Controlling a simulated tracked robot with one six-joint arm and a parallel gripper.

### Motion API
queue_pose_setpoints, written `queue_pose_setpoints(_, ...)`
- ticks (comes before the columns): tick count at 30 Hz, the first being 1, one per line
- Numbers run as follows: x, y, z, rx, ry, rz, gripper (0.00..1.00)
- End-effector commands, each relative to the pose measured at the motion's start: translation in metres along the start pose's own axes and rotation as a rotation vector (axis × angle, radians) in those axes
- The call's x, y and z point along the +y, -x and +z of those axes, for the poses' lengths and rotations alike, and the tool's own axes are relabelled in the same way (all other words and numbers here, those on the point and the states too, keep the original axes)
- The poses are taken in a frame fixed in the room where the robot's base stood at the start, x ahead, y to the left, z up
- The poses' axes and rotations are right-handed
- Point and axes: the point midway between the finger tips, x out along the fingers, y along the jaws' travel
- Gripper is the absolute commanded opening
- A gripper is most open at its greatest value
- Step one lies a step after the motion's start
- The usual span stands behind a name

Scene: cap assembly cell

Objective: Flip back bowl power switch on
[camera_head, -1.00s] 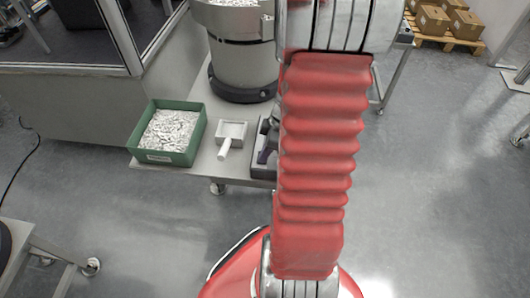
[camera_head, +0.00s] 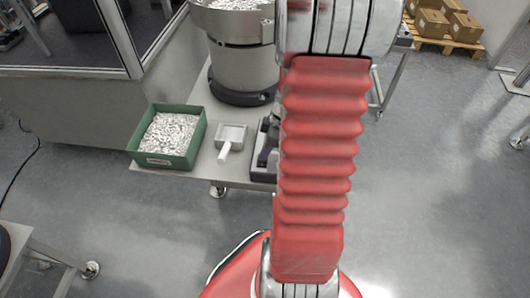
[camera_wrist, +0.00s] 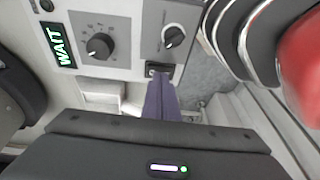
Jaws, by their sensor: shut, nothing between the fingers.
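In the wrist view a light grey control panel has a small black rocker switch (camera_wrist: 159,70) near its lower edge. My gripper (camera_wrist: 160,80) is shut and empty. Its purple fingers point up at the switch, with the tips at or just below it. I cannot tell whether they touch. Which way the rocker is tilted is too small to tell. In the head view the grey feeder bowl (camera_head: 243,65) stands on the table behind my red arm, and the panel's switch is not visible there.
The panel also has a large black knob (camera_wrist: 100,46), a smaller knob (camera_wrist: 173,36) and a lit green WAIT display (camera_wrist: 59,46). On the table (camera_head: 205,171) are a green bin (camera_head: 165,162) of white parts and a white scoop (camera_head: 230,140). Boxes sit on a pallet at upper right.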

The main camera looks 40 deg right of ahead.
Motion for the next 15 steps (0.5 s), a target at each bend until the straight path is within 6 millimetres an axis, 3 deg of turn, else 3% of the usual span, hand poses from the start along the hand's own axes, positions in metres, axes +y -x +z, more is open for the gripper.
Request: queue_pose_setpoints(15,-0.009,0.056,-0.012,0.0,0.001,0.004,0.0)
